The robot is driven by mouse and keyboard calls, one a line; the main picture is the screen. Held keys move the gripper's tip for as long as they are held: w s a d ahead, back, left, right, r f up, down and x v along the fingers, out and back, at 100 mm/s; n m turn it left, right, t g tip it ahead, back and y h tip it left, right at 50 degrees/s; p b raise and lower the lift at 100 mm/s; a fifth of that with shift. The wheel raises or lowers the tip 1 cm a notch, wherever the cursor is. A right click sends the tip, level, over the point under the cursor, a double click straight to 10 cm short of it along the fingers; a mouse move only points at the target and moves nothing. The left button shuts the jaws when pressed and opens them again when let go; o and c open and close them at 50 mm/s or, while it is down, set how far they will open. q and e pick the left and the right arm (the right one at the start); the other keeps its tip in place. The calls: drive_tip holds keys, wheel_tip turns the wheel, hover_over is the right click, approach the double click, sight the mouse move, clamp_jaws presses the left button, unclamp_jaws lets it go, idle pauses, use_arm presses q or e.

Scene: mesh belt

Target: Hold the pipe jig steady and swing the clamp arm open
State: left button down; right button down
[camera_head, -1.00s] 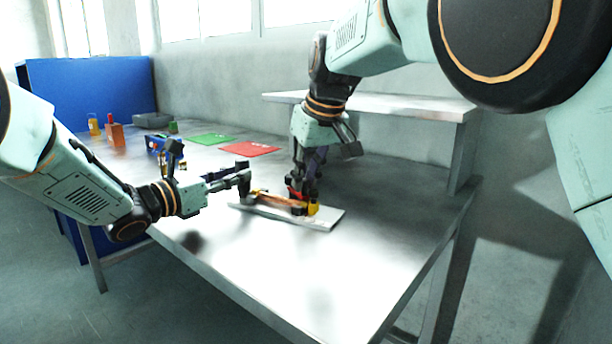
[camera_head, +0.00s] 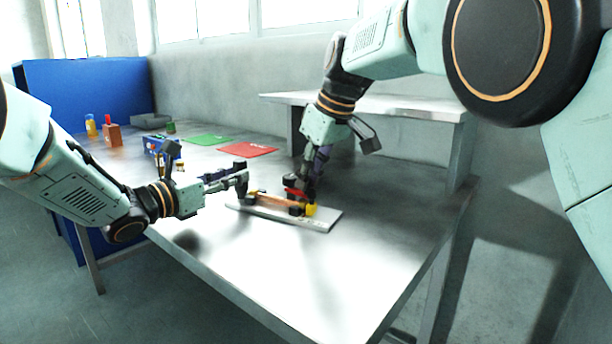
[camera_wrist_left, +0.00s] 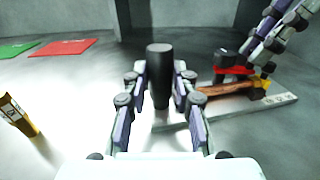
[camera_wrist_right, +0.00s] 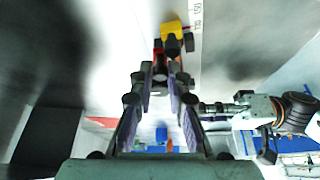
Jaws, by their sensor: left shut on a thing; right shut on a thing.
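The pipe jig is a flat grey plate (camera_head: 275,215) on the metal table, with a copper-brown pipe (camera_head: 272,201) lying along it. A yellow block (camera_head: 311,210) stands near its right end; it also shows in the right wrist view (camera_wrist_right: 172,42). My left gripper (camera_head: 242,183) is shut on an upright black post (camera_wrist_left: 160,75) at the jig's left end. The red clamp arm (camera_head: 293,193) sits above the pipe's right part, roughly level in the left wrist view (camera_wrist_left: 232,70). My right gripper (camera_head: 308,188) reaches down from above and is shut on it. Its fingers partly hide the grip.
Red (camera_head: 248,149) and green (camera_head: 203,139) mats lie behind the jig. Bottles, a blue box (camera_head: 160,145) and a grey tray (camera_head: 150,121) stand at the far left. A raised shelf (camera_head: 385,104) runs along the wall. The table's front is clear.

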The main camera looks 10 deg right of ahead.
drive_tip(key=shift+w+d+n+g+y, duration=0.15)
drive_tip(key=shift+w+d+n+y, duration=0.1)
drive_tip(key=shift+n, duration=0.45)
drive_tip(key=shift+w+d+n+g+y, duration=0.15)
drive_tip(key=shift+w+n, duration=0.05)
drive_tip(key=shift+n, duration=0.5)
drive_tip(key=c, duration=1.3)
unclamp_jaws()
drive_tip(key=v, duration=1.2)
drive_tip(key=shift+w, duration=0.15)
use_arm(q)
drive_tip(key=c, duration=1)
unclamp_jaws()
